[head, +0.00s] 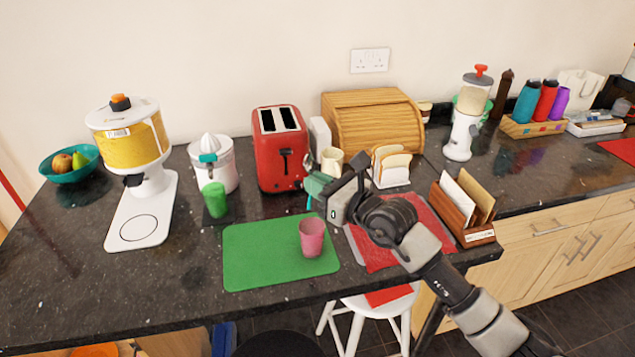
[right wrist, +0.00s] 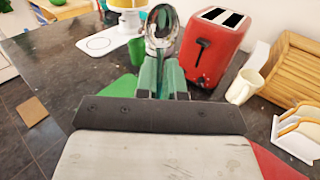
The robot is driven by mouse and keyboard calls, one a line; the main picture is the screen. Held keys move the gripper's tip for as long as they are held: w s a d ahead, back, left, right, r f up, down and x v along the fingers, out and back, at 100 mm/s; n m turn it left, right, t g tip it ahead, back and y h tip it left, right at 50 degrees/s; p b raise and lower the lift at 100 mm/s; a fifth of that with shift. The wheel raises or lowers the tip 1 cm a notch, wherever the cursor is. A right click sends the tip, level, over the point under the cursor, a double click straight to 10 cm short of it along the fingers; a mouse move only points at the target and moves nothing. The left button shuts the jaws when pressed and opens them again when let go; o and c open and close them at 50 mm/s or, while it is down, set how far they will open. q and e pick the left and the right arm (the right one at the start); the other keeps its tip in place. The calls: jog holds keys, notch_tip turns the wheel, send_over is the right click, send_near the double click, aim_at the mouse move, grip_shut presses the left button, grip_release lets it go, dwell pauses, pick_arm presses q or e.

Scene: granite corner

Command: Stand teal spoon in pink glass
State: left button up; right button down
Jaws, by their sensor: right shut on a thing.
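The pink glass (head: 312,238) stands upright and open-topped on the right part of the green mat (head: 250,270). My right gripper (head: 316,188) is above and behind the glass, near the toaster's lower right side. In the right wrist view its fingers are shut on the teal spoon (right wrist: 162,28), with the shiny rounded bowl showing beyond the fingertips. The spoon is apart from the glass. The glass is not clearly visible in the wrist view. My left gripper is not in view.
A red toaster (head: 281,150), a cream mug (head: 332,160) and a toast rack (head: 391,167) stand behind the gripper. A green cup (head: 214,198) stands left of the mat. A letter holder (head: 463,212) is at right. The mat's left part is clear.

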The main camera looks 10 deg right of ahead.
jog(key=shift+f+b, duration=3.45)
jog(key=shift+f, duration=1.2)
jog(key=c, duration=1.1)
grip_release()
jog(key=shift+c, duration=0.2)
